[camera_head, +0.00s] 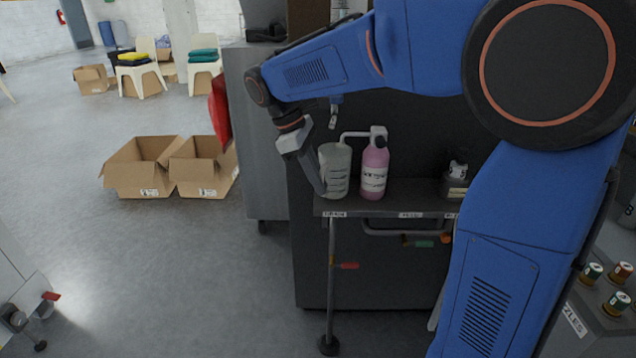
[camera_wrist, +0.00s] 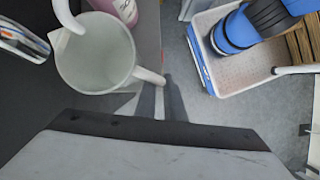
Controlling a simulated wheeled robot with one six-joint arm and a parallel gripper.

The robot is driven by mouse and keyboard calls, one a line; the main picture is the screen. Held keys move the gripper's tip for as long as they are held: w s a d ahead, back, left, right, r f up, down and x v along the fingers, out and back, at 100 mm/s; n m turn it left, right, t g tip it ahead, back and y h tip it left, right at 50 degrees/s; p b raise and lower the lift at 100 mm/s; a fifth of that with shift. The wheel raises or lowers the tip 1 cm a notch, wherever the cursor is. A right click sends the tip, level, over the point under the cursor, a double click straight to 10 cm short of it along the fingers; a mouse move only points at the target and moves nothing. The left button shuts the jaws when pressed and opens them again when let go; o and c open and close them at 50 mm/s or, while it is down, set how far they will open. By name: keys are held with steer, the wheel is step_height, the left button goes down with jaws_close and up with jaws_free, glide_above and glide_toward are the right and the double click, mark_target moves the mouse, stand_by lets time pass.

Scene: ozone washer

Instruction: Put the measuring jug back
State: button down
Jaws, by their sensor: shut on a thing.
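The measuring jug (camera_head: 337,168) is clear and pale with graduation marks. It is upright at the left end of the grey shelf (camera_head: 408,197); I cannot tell whether its base touches the shelf. My gripper (camera_head: 318,183) reaches down at the jug's left side and is shut on its handle. In the wrist view I look down into the open jug (camera_wrist: 95,62), which looks empty, with its handle (camera_wrist: 149,76) between the narrow fingers (camera_wrist: 159,103). A white spout reaches over the jug's rim.
A pink pump bottle (camera_head: 374,168) stands close to the jug's right, its spout (camera_head: 354,134) over the jug. A small dark item (camera_head: 456,181) is farther right on the shelf. A grey cabinet (camera_head: 262,140) stands left. Open cardboard boxes (camera_head: 140,170) lie on the floor.

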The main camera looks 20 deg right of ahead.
steer(key=shift+f, duration=0.35)
steer(key=shift+f, duration=0.1)
steer(key=c, duration=1.9)
jaws_free()
steer(key=shift+o, duration=0.2)
steer(key=v, duration=1.2)
steer(key=s+d+f+m+t+y, duration=0.1)
steer(key=s+d+f+m, duration=0.15)
steer(key=s+d, duration=0.35)
steer(key=s+d+f+m+t+y, duration=0.2)
steer(key=s+d+m, duration=0.15)
steer(key=s, duration=0.35)
steer(key=s+d+f+m+t, duration=0.1)
steer(key=s+d+f+m, duration=0.1)
steer(key=s+f, duration=0.4)
steer(key=s+d+f+m+t+y, duration=0.1)
steer(key=s+d+f+m+t, duration=0.1)
steer(key=s+f+m, duration=0.2)
steer(key=shift+s+d+f+t, duration=0.35)
steer(key=shift+s+f, duration=0.75)
steer(key=shift+s, duration=0.35)
